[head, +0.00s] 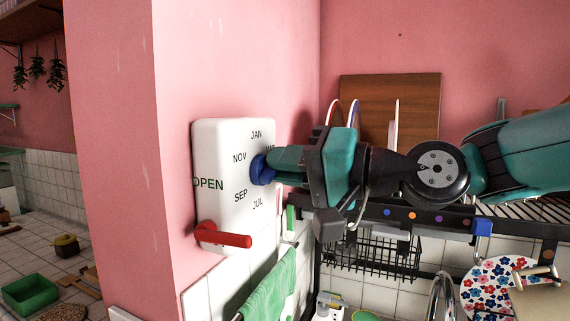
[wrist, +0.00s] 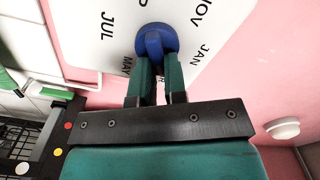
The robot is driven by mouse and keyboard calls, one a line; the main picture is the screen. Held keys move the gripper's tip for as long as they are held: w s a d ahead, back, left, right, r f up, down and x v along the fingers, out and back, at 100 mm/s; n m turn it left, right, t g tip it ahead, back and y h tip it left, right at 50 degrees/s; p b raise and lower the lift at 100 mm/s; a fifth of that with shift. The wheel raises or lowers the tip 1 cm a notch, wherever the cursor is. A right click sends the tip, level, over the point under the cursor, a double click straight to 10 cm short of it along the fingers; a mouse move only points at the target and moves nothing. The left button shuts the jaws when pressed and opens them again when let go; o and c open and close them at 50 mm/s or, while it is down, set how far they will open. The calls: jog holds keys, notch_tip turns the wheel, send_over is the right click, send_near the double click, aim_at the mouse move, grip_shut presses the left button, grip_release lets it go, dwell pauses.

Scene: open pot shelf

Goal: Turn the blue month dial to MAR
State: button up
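The blue month dial (head: 262,169) sits on a white panel (head: 225,135) on the pink wall. JAN, NOV, SEP and JUL show around it; MAR is mostly hidden behind my gripper (head: 276,165). In the wrist view the dial (wrist: 155,38) has a raised middle grip, and the two green fingertips of my gripper (wrist: 158,68) are close together on either side of it, seemingly shut on it. JUL, MAY, NOV and JAN show there, with MAR hidden. I cannot tell which month the dial points to.
A red lever (head: 225,237) sticks out from the panel's lower edge, near the word OPEN. A green towel (head: 272,287) hangs below the panel.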

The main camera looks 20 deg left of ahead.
jog(key=o, duration=0.4)
jog(key=shift+o, duration=0.2)
jog(key=shift+d, duration=0.1)
jog(key=s+d+b, duration=0.1)
jog(key=d+b, duration=1.3)
jog(key=d, duration=0.3)
jog(key=shift+s, duration=0.15)
jog(key=shift+d, duration=0.1)
